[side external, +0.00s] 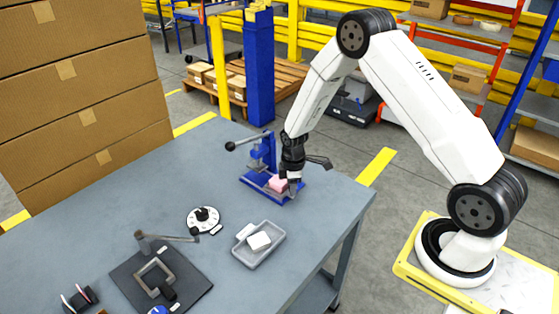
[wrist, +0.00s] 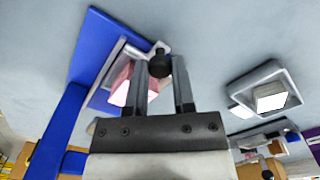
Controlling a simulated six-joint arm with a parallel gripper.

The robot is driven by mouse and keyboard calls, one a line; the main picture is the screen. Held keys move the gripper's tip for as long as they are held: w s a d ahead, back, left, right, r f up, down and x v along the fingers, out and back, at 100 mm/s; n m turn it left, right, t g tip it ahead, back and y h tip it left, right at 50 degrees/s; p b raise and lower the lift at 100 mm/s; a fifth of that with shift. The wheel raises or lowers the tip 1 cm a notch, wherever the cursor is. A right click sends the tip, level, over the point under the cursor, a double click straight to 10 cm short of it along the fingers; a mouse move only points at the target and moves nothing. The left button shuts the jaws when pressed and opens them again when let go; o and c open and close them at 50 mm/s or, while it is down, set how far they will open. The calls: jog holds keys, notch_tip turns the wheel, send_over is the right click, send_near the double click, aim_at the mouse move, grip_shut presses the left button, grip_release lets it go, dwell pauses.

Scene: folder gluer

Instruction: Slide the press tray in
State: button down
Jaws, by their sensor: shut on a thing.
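The blue press (side external: 265,155) stands near the far right part of the table, with a lever ending in a black ball. Its blue base also shows in the wrist view (wrist: 92,48). The press tray (wrist: 120,52) is pale and lies over the base, carrying a pink block (wrist: 122,85). The pink block (side external: 278,184) is low at the front of the press in the side view. My gripper (wrist: 160,60) is shut on the tray's black knob (wrist: 159,66), which sits between the fingers. My gripper (side external: 292,181) partly hides the tray in the side view.
A grey dish (side external: 262,262) with a white block (side external: 258,241) stands in front of the press. A white dial (side external: 203,220) and a dark plate with a grey frame (side external: 155,278) lie farther left. Cardboard boxes (side external: 75,90) rise behind the table.

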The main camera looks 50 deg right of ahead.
aim_at(280, 182)
jog(key=shift+w, duration=0.1)
dwell(0.7)
jog(key=shift+w, duration=2.2)
jog(key=c, duration=0.7)
grip_release()
jog(key=shift+c, duration=0.2)
jog(key=shift+r, duration=3.95)
